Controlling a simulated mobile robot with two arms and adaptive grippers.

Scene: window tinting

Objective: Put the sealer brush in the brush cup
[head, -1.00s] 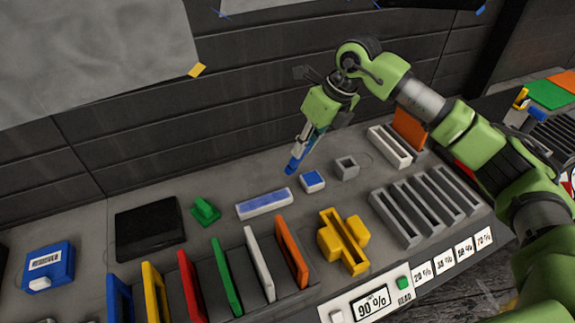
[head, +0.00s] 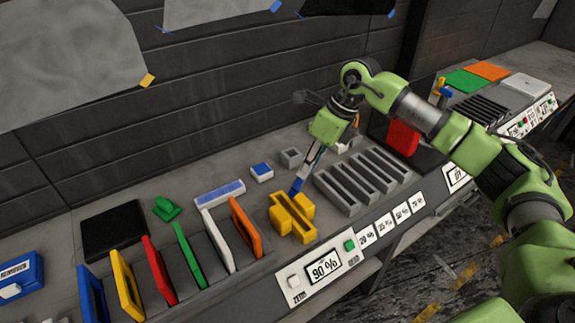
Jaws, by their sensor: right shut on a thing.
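My right gripper (head: 312,160) points down over the bench, shut on a slim tool with a blue lower end, which I take to be the sealer brush (head: 298,185). The brush is tilted, its lower end showing just above the back of the yellow cross-shaped holder (head: 292,218). I cannot tell whether it touches it. A small grey square open holder, likely the brush cup (head: 290,157), stands behind and slightly left of the brush tip. My left gripper is not in view.
A grey slotted rack (head: 362,180) stands right of the brush. A small white block with a blue top (head: 261,171) sits left of the cup. Several coloured upright cards stand front left, with an orange one (head: 246,227) nearest. A red piece (head: 403,138) stands behind the rack.

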